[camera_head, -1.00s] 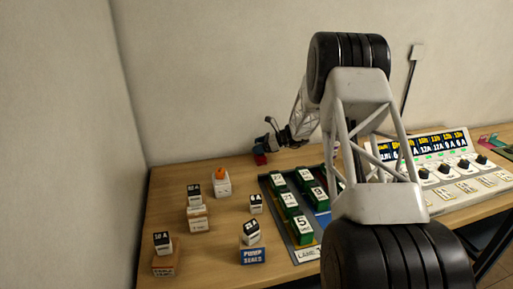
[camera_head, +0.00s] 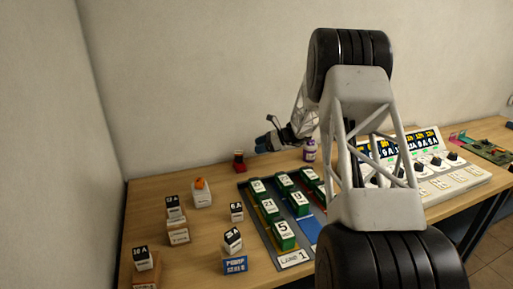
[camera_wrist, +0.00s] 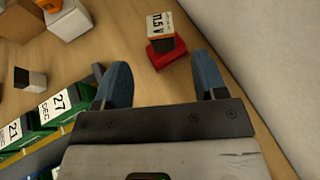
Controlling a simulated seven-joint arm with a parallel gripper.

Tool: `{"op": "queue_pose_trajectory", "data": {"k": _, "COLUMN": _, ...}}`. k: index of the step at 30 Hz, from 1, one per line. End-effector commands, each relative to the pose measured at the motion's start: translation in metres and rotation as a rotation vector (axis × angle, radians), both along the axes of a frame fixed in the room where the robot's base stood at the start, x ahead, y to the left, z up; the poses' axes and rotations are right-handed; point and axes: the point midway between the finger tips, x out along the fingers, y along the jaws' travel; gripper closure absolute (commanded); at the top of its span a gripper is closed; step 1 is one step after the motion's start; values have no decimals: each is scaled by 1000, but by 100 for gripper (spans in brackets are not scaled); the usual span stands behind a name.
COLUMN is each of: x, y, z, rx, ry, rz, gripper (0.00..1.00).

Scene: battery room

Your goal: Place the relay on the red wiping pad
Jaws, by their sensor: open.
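The red wiping pad (camera_wrist: 167,55) lies on the wooden table, just beyond my fingertips in the wrist view. It also shows at the back of the table in the head view (camera_head: 239,167). A small box with a white and orange label and a dark side, apparently the relay (camera_wrist: 162,30), sits on top of the pad. In the head view it is a small dark block (camera_head: 238,156). My gripper (camera_wrist: 160,75) is open, with its blue fingers apart and nothing between them. In the head view my gripper (camera_head: 264,141) is right of the pad.
Several labelled blocks and an orange-topped white box (camera_head: 202,197) are at left. A purple bottle (camera_head: 310,152) stands behind the tray. A control panel (camera_head: 455,186) is at right. The wall is close behind.

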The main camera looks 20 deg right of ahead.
Motion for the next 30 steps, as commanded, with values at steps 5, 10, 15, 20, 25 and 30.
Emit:
{"op": "queue_pose_trajectory", "data": {"k": 5, "x": 0, "y": 0, "z": 0, "rx": 0, "ry": 0, "rz": 0, "gripper": 35}}
{"op": "queue_pose_trajectory", "data": {"k": 10, "x": 0, "y": 0, "z": 0, "rx": 0, "ry": 0, "rz": 0, "gripper": 35}}
{"op": "queue_pose_trajectory", "data": {"k": 15, "x": 0, "y": 0, "z": 0, "rx": 0, "ry": 0, "rz": 0, "gripper": 35}}
{"op": "queue_pose_trajectory", "data": {"k": 20, "x": -4, "y": 4, "z": 6, "rx": -15, "ry": -6, "rz": 11, "gripper": 35}}
{"op": "queue_pose_trajectory", "data": {"k": 25, "x": -19, "y": 20, "z": 23, "rx": -65, "ry": -31, "rz": 54, "gripper": 35}}
{"op": "queue_pose_trajectory", "data": {"k": 30, "x": -49, "y": 47, "z": 49, "rx": -155, "ry": -74, "rz": 131, "gripper": 35}}
